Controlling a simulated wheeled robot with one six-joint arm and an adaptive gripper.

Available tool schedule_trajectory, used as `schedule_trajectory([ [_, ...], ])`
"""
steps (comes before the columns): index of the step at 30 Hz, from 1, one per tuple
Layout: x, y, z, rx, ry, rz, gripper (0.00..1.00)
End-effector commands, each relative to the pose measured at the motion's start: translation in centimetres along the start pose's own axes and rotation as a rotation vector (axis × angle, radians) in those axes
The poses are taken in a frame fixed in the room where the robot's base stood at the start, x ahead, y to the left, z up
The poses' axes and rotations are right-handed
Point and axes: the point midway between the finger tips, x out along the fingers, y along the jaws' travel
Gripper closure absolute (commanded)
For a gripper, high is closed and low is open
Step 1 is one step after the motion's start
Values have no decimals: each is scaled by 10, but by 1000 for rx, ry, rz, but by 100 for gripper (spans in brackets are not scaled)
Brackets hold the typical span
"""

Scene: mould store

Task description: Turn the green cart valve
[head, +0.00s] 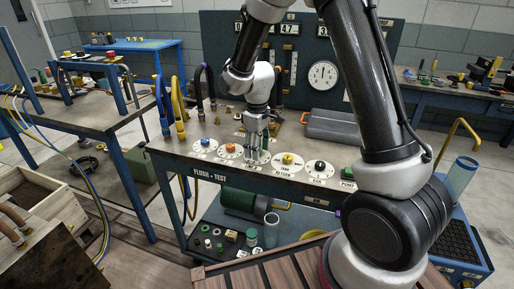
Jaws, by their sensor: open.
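The cart (270,183) marked "FLUSH + TEST" carries a row of round valves on white dials along its front edge. My gripper (259,150) is open and points down over the middle dial (258,158), between the orange-red valve and the yellow valve. A little green shows between and behind its fingers; the knob there is mostly hidden. I cannot tell whether the fingers touch it.
The blue valve (205,143) and orange-red valve (230,148) are left of my gripper. A grey case (333,127) and upright hoses (179,105) stand behind; a gauge (323,75) is on the back panel.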

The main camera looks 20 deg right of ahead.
Motion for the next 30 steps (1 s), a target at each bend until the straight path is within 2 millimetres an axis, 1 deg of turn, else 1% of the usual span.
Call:
schedule_trajectory([
  [1,0,0,0,0,0,0,55],
  [5,0,0,0,0,0,0,79],
  [6,0,0,0,0,0,0,86],
  [8,0,0,0,0,0,0,96],
  [11,0,0,0,5,0,0,96],
  [17,0,0,0,100,0,0,96],
  [23,0,0,0,101,0,0,96],
  [24,-1,0,0,101,0,0,70],
  [26,-1,0,0,101,0,0,59],
  [27,0,0,0,101,0,0,52],
  [28,0,0,0,101,0,0,49],
  [30,0,0,0,101,0,0,49],
])
